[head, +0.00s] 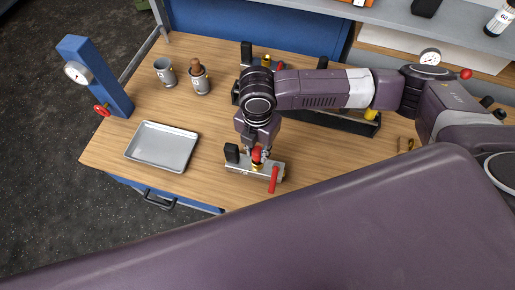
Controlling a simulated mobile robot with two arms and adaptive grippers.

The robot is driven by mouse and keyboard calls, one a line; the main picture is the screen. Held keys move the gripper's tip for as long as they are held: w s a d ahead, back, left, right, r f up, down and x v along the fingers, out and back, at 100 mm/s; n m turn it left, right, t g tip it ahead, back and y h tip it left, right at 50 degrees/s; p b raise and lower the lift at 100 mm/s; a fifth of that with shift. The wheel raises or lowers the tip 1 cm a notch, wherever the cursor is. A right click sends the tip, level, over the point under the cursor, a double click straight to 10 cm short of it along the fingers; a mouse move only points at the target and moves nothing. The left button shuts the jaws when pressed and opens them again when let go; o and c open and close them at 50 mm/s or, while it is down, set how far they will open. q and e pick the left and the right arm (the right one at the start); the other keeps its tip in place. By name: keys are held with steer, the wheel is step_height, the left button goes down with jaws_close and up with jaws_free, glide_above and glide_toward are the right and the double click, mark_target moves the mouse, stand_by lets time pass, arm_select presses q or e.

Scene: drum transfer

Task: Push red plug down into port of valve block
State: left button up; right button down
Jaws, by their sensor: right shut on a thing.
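The valve block (239,168) is a silvery block near the front edge of the wooden table, with a black part at its left end and a red lever (273,180) at its right. My right gripper (257,158) points down over the middle of the block, shut on the red plug (257,152). The plug is just above or at a brass-coloured fitting on the block; I cannot tell how deep it sits. The gripper hides part of the plug and the port. My left gripper is not in view.
An empty metal tray (162,147) lies to the left. Two grey cups (165,72) stand behind it, one holding a wooden-handled tool. A blue gauge post (95,75) stands at the table's left edge. A dark rack (330,122) lies behind my right arm.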

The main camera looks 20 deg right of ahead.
steer(key=shift+f, duration=0.55)
steer(key=c, duration=1.6)
jaws_free()
step_height(320, 180, up, 12)
steer(key=shift+r, duration=0.1)
steer(key=shift+s, duration=0.1)
